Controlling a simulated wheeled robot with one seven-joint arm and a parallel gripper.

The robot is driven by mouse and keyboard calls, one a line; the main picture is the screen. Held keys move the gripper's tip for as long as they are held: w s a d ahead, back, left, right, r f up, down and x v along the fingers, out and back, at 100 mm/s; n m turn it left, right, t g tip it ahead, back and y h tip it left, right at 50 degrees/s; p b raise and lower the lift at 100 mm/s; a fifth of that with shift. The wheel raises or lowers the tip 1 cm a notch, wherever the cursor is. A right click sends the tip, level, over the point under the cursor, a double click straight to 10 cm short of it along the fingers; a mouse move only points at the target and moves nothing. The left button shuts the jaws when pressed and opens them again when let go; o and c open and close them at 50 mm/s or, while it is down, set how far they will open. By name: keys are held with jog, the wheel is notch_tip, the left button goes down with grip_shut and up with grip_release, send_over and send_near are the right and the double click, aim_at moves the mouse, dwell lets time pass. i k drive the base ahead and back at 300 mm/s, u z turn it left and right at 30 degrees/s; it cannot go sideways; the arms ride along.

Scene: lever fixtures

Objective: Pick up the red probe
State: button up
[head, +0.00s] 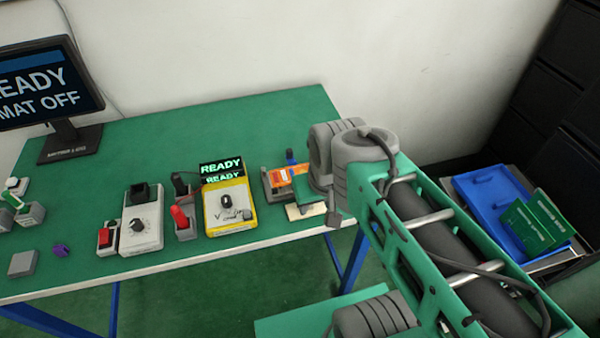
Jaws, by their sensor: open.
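A red probe (180,217) stands tilted in a small grey holder (187,234), just left of the yellow meter (230,207). A black probe (179,184) is right behind it in the same place. The red probe's lower end is hidden in the holder. My arm reaches in from the lower right, and its grey joints are over the right end of the table, well right of the red probe. I cannot make out my gripper's jaws; the joints hide the end of the arm. Nothing of mine touches the red probe.
A grey box with a dial (142,222) and a red switch (104,238) are left of the probe. An orange fixture (280,178) stands right of the meter. A monitor (48,82) reads READY. A blue tray (490,200) is at right. The back of the green table (200,130) is clear.

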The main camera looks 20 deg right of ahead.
aim_at(178, 215)
jog(key=u, duration=1.3)
jog(key=k, duration=0.35)
jog(key=u, duration=1.5)
